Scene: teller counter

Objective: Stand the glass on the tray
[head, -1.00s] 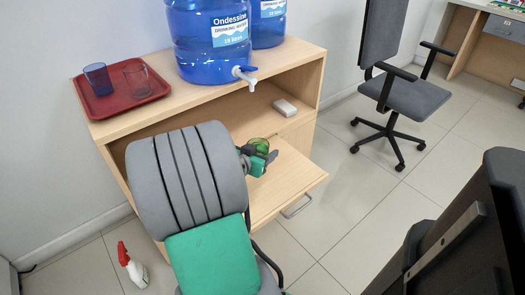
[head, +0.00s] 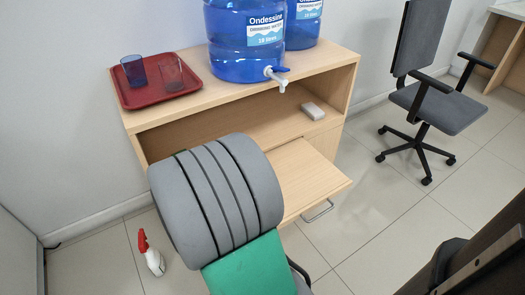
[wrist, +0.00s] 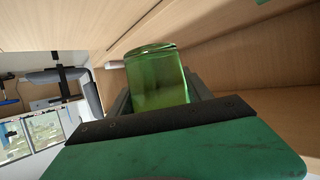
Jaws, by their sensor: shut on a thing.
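A green see-through glass (wrist: 158,80) is in my gripper (wrist: 160,95) in the wrist view; the jaws are shut on it. The red tray (head: 190,92) lies on top of the wooden cabinet at the left. A blue glass (head: 133,70) and a clear brownish glass (head: 171,74) stand upright on it, with some bare tray around them.
A big blue water bottle with a tap (head: 245,45) stands right of the tray, with another behind it. The wooden cabinet (head: 190,120) has an open shelf holding a small white box (head: 314,110). A pull-out board (head: 315,180) juts forward. A spray bottle (head: 152,255) is on the floor.

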